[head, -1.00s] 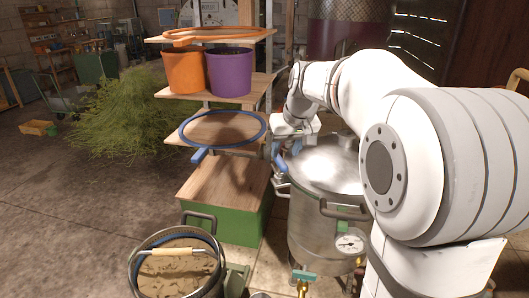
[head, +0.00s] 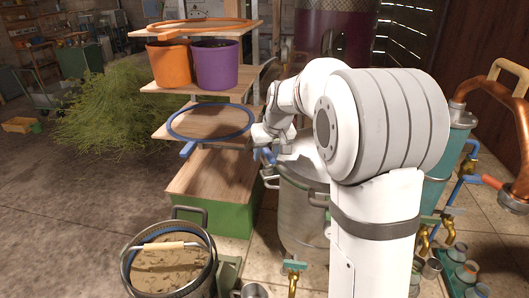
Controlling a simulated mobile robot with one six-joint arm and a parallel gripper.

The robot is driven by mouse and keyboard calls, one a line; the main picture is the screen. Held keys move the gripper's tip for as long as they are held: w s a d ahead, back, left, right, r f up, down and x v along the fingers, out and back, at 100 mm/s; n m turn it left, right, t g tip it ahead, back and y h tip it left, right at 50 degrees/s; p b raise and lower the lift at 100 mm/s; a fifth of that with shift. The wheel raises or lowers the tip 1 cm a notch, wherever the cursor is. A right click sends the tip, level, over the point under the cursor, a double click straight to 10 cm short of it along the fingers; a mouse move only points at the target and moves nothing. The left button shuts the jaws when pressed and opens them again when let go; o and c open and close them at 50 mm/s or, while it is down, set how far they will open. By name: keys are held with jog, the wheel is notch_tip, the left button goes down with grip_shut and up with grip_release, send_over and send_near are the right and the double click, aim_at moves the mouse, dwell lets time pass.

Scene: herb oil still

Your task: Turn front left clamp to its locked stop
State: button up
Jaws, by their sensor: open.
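The steel still pot (head: 300,215) stands on the tiled floor right of the shelves, its domed lid (head: 304,150) on top. A small blue clamp part (head: 266,157) shows at the left of the pot's rim. My gripper (head: 262,146) is over this left rim, close to the blue part. Its jaws are open, but the fingertips are small and I cannot tell whether they touch the clamp or stand around it. My own arm hides the right side of the pot and lid, with any clamps there.
A wooden shelf unit (head: 205,174) stands left of the pot, holding an orange bucket (head: 170,65), a purple bucket (head: 216,66) and a blue ring (head: 211,134). Teal and copper equipment (head: 455,140) stands at the right.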

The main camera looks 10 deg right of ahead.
jog(key=shift+c, duration=0.2)
grip_shut()
jog(key=shift+a, duration=0.15)
jog(key=shift+d+m+h, duration=0.2)
jog(key=shift+m+h, duration=0.6)
jog(key=shift+m, duration=1.2)
jog(key=m+h+b, duration=0.1)
jog(key=m, duration=0.1)
jog(key=m+h+b, duration=0.1)
jog(key=m+b, duration=0.1)
jog(key=m, duration=0.1)
jog(key=shift+d+f, duration=0.1)
jog(key=shift+d, duration=0.05)
jog(key=m, duration=0.2)
jog(key=m+g+h+b, duration=0.1)
jog(key=m, duration=0.2)
jog(key=shift+s+g, duration=0.1)
jog(key=shift+g, duration=0.2)
jog(key=shift+s+r+m+g+h+b, duration=0.1)
jog(key=shift+m+g+h, duration=0.15)
jog(key=shift+m, duration=0.5)
jog(key=shift+w+r+m+g+h+b, duration=0.1)
jog(key=shift+m+g+h, duration=0.1)
jog(key=shift+m, duration=0.5)
jog(key=shift+s+r+m+g+h+b, duration=0.15)
jog(key=shift+m+g, duration=0.1)
jog(key=shift+m, duration=0.5)
